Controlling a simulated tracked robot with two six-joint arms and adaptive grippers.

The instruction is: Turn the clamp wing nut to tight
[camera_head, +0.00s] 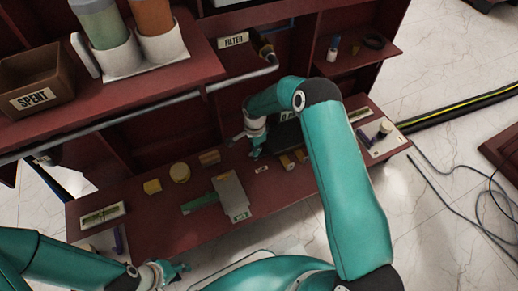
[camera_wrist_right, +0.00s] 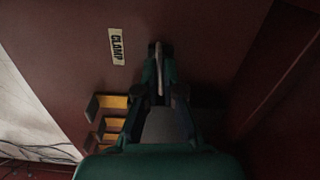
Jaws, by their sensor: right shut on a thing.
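In the right wrist view, a thin pale upright piece, which looks like the wing nut (camera_wrist_right: 159,76), stands between the fingertips of my right gripper (camera_wrist_right: 160,75). The fingers are shut on it. A white CLAMP label (camera_wrist_right: 117,46) lies on the dark red surface to its left. In the head view my right gripper (camera_head: 256,150) points down at the bench, beside the small label (camera_head: 262,169). The nut itself is hidden there, and its angle and tightness cannot be told. My left gripper (camera_head: 178,270) is near the bench's front edge, away from the clamp; its opening is too small to tell.
Yellow-and-dark brackets (camera_wrist_right: 110,102) stand left of my right gripper. An upper shelf holds a SPENT bin (camera_head: 36,88). A pipe (camera_head: 150,112) runs along the shelf's front.

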